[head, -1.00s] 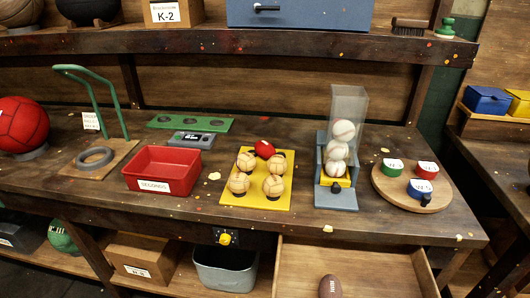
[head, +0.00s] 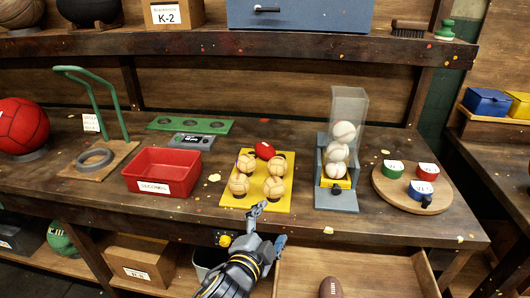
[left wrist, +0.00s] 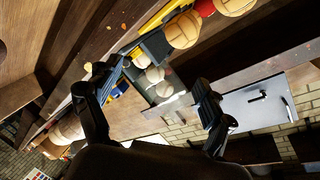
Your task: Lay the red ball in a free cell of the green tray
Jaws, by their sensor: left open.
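The red ball (head: 264,149) sits at the back of the yellow board (head: 226,201), behind several tan balls (head: 274,187). Its edge also shows at the top of the left wrist view (left wrist: 205,7). The green tray (head: 222,127) lies at the back of the bench, left of the yellow board; its three round dark cells look empty. My left gripper (head: 269,224) is open and empty, in front of the yellow board near the bench's front edge, apart from the balls. My right gripper is out of view.
A red bin (head: 162,170) and a grey device with a display (head: 193,141) stand left of the board. A clear-tube dispenser of white balls (head: 342,150) stands to its right, then a round board with cups (head: 392,197). A drawer (head: 375,275) is open below. A shelf (head: 300,45) hangs above.

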